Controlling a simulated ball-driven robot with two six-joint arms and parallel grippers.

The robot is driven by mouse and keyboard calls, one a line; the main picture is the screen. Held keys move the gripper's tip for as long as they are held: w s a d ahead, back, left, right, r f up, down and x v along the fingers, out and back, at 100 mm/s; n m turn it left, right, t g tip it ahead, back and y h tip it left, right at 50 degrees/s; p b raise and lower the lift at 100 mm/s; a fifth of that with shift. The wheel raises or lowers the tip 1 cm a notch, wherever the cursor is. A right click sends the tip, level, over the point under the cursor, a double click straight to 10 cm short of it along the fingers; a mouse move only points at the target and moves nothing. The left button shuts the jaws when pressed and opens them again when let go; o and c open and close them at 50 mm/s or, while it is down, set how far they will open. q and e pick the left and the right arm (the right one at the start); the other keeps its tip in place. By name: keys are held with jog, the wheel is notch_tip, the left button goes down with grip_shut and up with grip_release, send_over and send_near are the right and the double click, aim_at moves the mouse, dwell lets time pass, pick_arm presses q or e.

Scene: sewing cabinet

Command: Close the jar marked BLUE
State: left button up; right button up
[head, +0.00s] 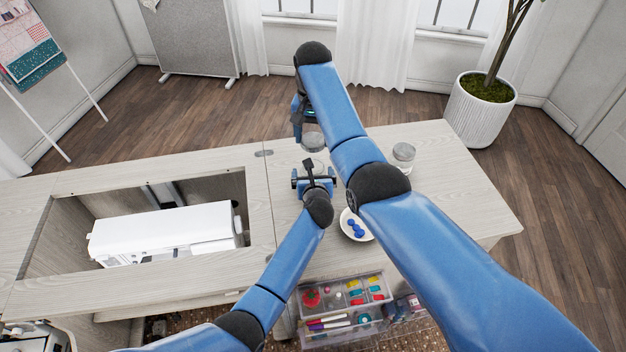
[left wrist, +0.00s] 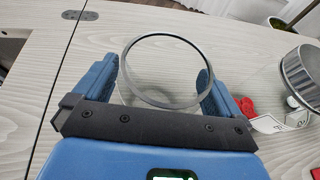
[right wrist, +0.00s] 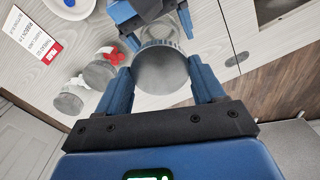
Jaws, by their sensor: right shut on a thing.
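A clear open glass jar stands upright between the fingers of my left gripper (head: 314,178); its round rim (left wrist: 165,70) fills the middle of the left wrist view. The fingers lie close along both sides of the glass, but whether they press on it is unclear. My right gripper (head: 305,122) is shut on a round grey metal lid (right wrist: 160,70), which also shows in the head view (head: 313,142). The lid is near the jar's mouth; in the right wrist view it overlaps the glass. I see no BLUE mark on this jar.
A white dish (head: 345,230) with blue pieces lies beside my right arm. Another jar (head: 403,155) stands at the right. A white card with a red band (right wrist: 35,35) and red pieces (right wrist: 112,55) lie near it. The white sewing machine (head: 165,232) sits in the cabinet opening at left.

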pick_arm(q)
jog(key=c, duration=1.3)
pick_arm(e)
send_over(313, 157)
jog(key=s, duration=0.3)
jog(key=shift+w+f, duration=0.2)
jog(key=shift+f, duration=2.25)
jog(key=shift+f, duration=0.1)
jog(key=shift+f, duration=0.8)
jog(key=shift+f, duration=0.55)
pick_arm(q)
grip_shut()
pick_arm(e)
jog(key=m, duration=0.5)
jog(key=shift+m, duration=0.4)
jog(key=m, duration=0.4)
